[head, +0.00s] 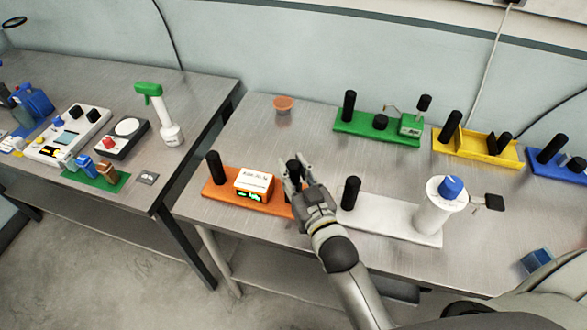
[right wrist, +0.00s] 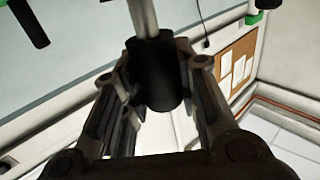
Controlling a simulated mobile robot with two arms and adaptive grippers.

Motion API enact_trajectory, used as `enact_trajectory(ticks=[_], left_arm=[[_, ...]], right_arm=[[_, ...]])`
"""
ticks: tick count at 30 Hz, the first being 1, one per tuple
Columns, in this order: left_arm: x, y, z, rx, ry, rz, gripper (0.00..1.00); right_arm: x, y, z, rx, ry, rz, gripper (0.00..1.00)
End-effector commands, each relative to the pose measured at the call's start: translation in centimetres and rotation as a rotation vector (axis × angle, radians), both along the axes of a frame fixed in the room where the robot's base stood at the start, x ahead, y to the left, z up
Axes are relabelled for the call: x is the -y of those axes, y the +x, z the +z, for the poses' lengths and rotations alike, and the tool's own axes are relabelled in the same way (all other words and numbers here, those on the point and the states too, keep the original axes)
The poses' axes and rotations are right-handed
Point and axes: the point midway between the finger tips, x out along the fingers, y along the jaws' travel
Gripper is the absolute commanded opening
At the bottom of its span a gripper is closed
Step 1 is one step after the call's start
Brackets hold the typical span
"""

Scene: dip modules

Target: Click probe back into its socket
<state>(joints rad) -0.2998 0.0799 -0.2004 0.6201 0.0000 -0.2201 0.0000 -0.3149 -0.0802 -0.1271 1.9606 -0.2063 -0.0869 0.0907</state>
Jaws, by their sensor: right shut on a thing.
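My right gripper (head: 290,178) is shut on the black handle of the probe (head: 293,167) at the right end of the orange module (head: 218,193). In the right wrist view the black handle (right wrist: 158,75) sits between the two fingers, with a grey metal rod running from it to the top edge. The orange module carries a box (head: 254,183) with a green lit display and a black post (head: 214,167) at its left end. The socket is hidden behind my gripper, so I cannot tell whether the probe is in it. My left gripper is out of view.
A white module (head: 385,222) with a black post and a blue-topped cylinder stands close on the right. Green (head: 350,125), yellow (head: 470,150) and blue (head: 548,165) modules stand behind. A second table (head: 195,95) stands left.

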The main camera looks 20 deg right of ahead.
Motion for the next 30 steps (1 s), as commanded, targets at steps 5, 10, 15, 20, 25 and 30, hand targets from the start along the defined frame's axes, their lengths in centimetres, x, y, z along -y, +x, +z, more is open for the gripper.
enact_trajectory(ticks=[5,10,15,20,25,30], left_arm=[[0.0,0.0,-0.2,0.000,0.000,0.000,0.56],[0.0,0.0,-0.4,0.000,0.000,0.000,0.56],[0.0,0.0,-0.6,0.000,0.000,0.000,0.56],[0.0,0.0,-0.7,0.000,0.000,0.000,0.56],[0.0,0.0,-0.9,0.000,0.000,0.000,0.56],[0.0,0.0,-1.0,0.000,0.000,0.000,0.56]], right_arm=[[0.0,0.0,-0.3,0.000,0.000,0.000,0.04],[0.0,0.0,-0.6,0.000,0.000,0.000,0.04],[0.0,0.0,-0.8,0.000,0.000,0.000,0.04],[0.0,0.0,-1.1,0.000,0.000,0.000,0.04],[0.0,0.0,-1.3,0.000,0.000,0.000,0.04],[0.0,0.0,-1.6,0.000,0.000,0.000,0.04]])
